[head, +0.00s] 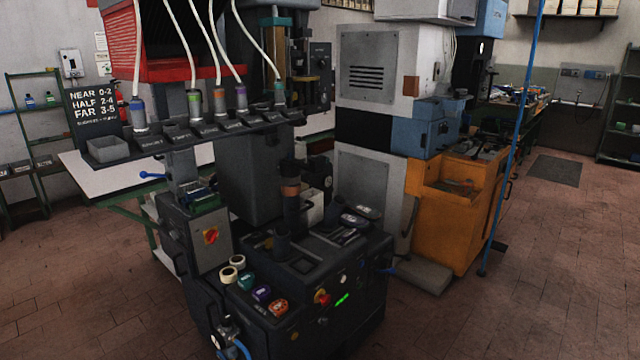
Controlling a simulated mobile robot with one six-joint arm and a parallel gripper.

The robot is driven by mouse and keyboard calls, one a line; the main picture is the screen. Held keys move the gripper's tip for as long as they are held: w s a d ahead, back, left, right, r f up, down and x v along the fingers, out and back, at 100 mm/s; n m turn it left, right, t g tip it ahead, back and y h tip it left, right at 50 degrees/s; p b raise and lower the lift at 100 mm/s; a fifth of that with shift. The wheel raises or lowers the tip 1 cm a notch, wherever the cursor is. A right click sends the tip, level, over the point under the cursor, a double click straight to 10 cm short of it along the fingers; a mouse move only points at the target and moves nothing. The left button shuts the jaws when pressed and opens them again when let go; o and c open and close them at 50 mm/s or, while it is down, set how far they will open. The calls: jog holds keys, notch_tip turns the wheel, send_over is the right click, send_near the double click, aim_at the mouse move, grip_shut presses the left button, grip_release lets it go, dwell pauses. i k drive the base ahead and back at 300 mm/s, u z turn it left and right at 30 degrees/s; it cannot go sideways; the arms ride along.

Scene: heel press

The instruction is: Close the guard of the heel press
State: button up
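I cannot tell for certain which machine is the heel press. A dark machine (330,270) stands in the middle foreground, with a red button (321,297), a small green display (342,299) and a dark upright post with a brown band (291,195) on its top. Behind it stands a tall grey and white machine (372,70) with a blue block (425,127) and an orange base (455,215). No part is clearly recognisable as the guard, so I cannot tell whether it is open or shut. My gripper is not in view.
A dark rack (190,135) with several hosed bottles crosses the left. A red ribbed part (150,42) hangs above it. Rolls of tape (229,274) lie on the dark machine. A blue pole (513,140) stands right of the orange base. Brick-patterned floor (560,270) is clear at right.

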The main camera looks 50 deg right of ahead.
aim_at(311, 79)
jog(key=z, duration=4.4)
jog(key=i, duration=0.1)
jog(key=u, duration=2.9)
jog(key=k, duration=0.95)
jog(key=u, duration=0.15)
jog(key=i, duration=0.95)
jog(key=z, duration=0.05)
